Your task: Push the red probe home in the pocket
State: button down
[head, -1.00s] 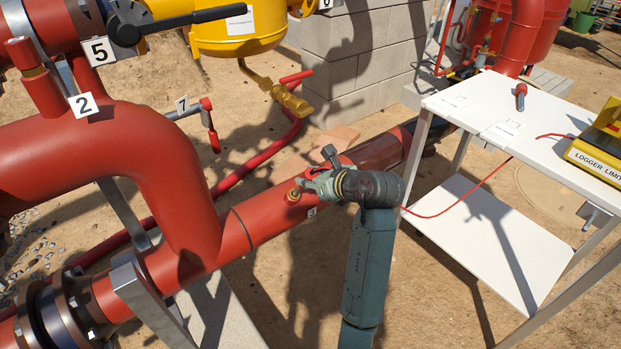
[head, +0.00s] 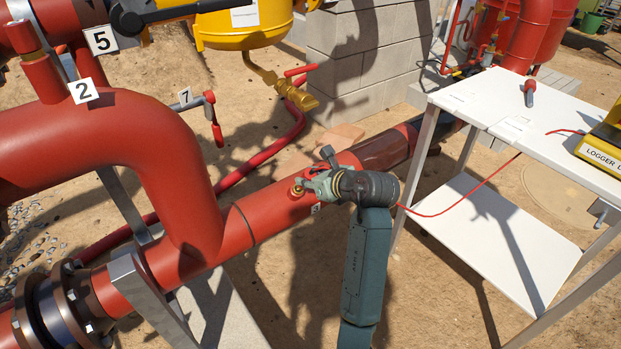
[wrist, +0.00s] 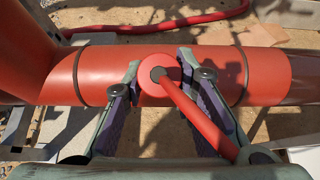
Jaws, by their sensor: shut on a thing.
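In the wrist view the red probe (wrist: 148,91) shows end-on as a round red head with a dark collar. A thick red lead (wrist: 195,115) runs from the collar to the lower right. The fingers of my gripper (wrist: 159,62) stand on both sides of the head, shut on it. In the head view my gripper (head: 310,182) is at the red pipe (head: 262,213). A small brass-coloured fitting (head: 297,190) shows at its tip. The pocket's mouth is hidden, so I cannot tell how deep the probe sits.
A white table (head: 490,112) at right bears a yellow logger (head: 604,144) and a red-handled tool (head: 529,92). A thin red cable (head: 470,193) runs from the logger towards my gripper. A valve handle tagged 7 (head: 214,120) and a large red elbow (head: 165,140) stand left.

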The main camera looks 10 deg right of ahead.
jog(key=shift+f, duration=0.1)
dwell(0.3)
jog(key=shift+w+a+f+b, duration=0.15)
jog(key=shift+w+f+b, duration=0.3)
jog(key=shift+f, duration=0.2)
jog(key=shift+w+a+f+b, duration=0.15)
jog(key=shift+w+f+b, duration=0.2)
jog(key=shift+f, duration=0.3)
jog(key=c, duration=1.2)
grip_release()
jog(key=o, duration=0.5)
jog(key=shift+c, duration=0.2)
